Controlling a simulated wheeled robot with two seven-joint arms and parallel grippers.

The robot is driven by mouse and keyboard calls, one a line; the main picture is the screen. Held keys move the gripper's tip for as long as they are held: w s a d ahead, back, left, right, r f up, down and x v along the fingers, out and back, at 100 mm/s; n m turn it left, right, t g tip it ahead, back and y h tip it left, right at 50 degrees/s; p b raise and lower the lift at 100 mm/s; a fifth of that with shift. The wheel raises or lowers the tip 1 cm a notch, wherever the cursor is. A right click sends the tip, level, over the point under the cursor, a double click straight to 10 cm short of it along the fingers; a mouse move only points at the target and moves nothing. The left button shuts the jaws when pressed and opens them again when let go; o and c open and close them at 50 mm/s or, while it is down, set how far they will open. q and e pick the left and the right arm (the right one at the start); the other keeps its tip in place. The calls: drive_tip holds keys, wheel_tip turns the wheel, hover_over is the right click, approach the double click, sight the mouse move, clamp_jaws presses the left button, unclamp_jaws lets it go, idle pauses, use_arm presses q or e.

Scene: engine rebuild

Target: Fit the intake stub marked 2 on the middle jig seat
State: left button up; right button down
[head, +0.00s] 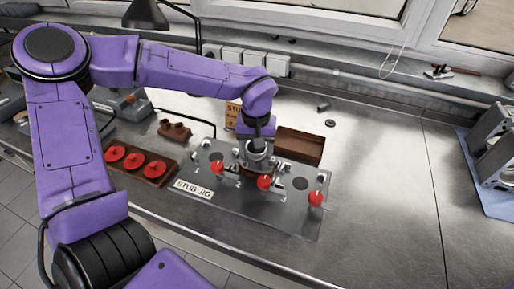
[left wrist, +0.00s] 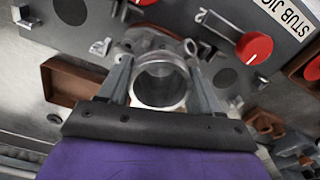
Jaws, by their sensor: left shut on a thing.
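My left gripper (head: 257,148) is over the middle of the grey stub jig (head: 262,212), pointing down. It is shut on a grey metal ring-shaped stub (head: 257,160), which shows between the fingers in the left wrist view (left wrist: 160,86). No number is readable on the stub. The stub is at the middle seat, which is hidden beneath it; I cannot tell whether it touches the seat. The left seat (head: 216,156) and the right seat (head: 300,184) show as bare dark circles. Red knobs (head: 264,182) stand along the jig's front. My right gripper is not in view.
A brown tray with red round pieces (head: 154,168) is left of the jig. An empty brown tray (head: 301,147) stands behind it. Grey engine parts (head: 493,140) sit at the far right. The bench right of the jig is clear.

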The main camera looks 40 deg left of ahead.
use_arm(q)
drive_tip(key=shift+f, duration=0.6)
idle(0.6)
drive_tip(key=shift+r+p, duration=0.15)
drive_tip(key=shift+p, duration=0.75)
drive_tip(key=shift+f+p, duration=0.25)
drive_tip(key=shift+p, duration=0.25)
drive_tip(key=o, duration=1.4)
drive_tip(key=shift+c, duration=0.2)
